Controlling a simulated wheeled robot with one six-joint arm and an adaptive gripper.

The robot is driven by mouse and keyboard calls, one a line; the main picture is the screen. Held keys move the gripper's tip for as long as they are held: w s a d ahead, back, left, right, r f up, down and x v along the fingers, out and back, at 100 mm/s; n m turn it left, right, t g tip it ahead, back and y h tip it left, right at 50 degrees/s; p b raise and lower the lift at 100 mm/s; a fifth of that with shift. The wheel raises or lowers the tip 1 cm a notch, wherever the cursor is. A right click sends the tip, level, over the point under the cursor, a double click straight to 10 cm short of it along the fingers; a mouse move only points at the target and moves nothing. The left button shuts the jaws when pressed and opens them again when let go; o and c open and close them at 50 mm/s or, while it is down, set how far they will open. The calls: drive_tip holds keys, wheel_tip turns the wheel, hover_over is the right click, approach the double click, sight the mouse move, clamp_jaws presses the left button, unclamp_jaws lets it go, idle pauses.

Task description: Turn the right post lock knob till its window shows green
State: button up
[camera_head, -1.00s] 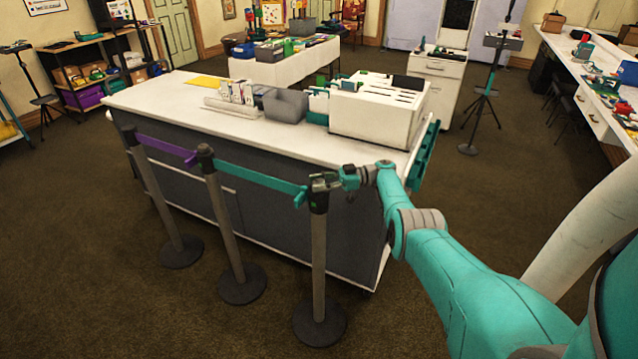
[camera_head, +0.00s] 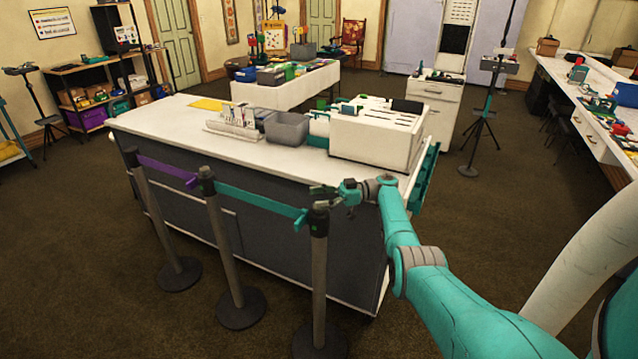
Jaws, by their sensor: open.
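The right post (camera_head: 319,275) is a grey stanchion with a dark head, standing in front of the white-topped counter. A teal belt (camera_head: 262,200) ends in a teal clip at the left of its head. The lock knob (camera_head: 318,211) is dark and small at the top of the head. A small green spot, seemingly the window (camera_head: 317,230), shows on the front of the head. My gripper (camera_head: 322,193) is open, just above the knob, coming in from the right. At this size I cannot tell whether the fingers touch the knob.
Two more posts, the middle (camera_head: 222,245) and the left (camera_head: 155,220), stand to the left, joined by a purple belt (camera_head: 165,170). The counter (camera_head: 165,120) is close behind, with a white slotted box (camera_head: 375,140) on it.

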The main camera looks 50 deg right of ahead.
drive_tip(key=shift+r, duration=3.2)
